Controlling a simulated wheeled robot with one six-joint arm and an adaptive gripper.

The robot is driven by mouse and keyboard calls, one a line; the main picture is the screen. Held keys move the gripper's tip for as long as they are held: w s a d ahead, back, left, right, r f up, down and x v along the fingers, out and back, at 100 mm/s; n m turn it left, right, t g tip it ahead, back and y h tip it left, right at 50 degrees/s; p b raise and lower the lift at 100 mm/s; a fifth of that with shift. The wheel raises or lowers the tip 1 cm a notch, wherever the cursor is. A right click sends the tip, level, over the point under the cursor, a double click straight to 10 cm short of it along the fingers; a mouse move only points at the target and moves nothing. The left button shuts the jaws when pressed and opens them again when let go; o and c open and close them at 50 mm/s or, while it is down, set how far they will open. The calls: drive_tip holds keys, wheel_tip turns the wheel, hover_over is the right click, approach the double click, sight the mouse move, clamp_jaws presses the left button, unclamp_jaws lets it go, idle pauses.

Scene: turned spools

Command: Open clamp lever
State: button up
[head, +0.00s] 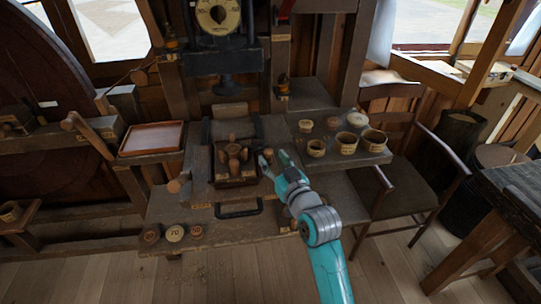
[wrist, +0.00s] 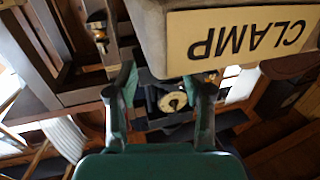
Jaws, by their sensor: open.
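A block with a plate reading CLAMP (wrist: 240,35), upside down, fills the top right of the wrist view, very close to the camera. My gripper (wrist: 165,88) is open in the wrist view, with its two green fingers just below the block's lower edge and nothing seen between them. In the head view my gripper (head: 275,160) is at the right side of a dark box (head: 236,182) on the bench, which holds several brown turned pieces. A small wooden knob (head: 267,153) shows beside the fingertips. I cannot tell whether it belongs to the clamp lever or whether my fingers touch it.
Several cups and lids (head: 347,143) stand on the right side of the bench. A shallow wooden tray (head: 152,138) lies at left. Small round pieces (head: 174,233) sit on the front ledge. A black press (head: 226,60) rises behind, and a chair (head: 420,180) stands at right.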

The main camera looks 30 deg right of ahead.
drive_tip(key=shift+w, duration=1.25)
drive_tip(key=shift+c, duration=0.2)
clamp_jaws()
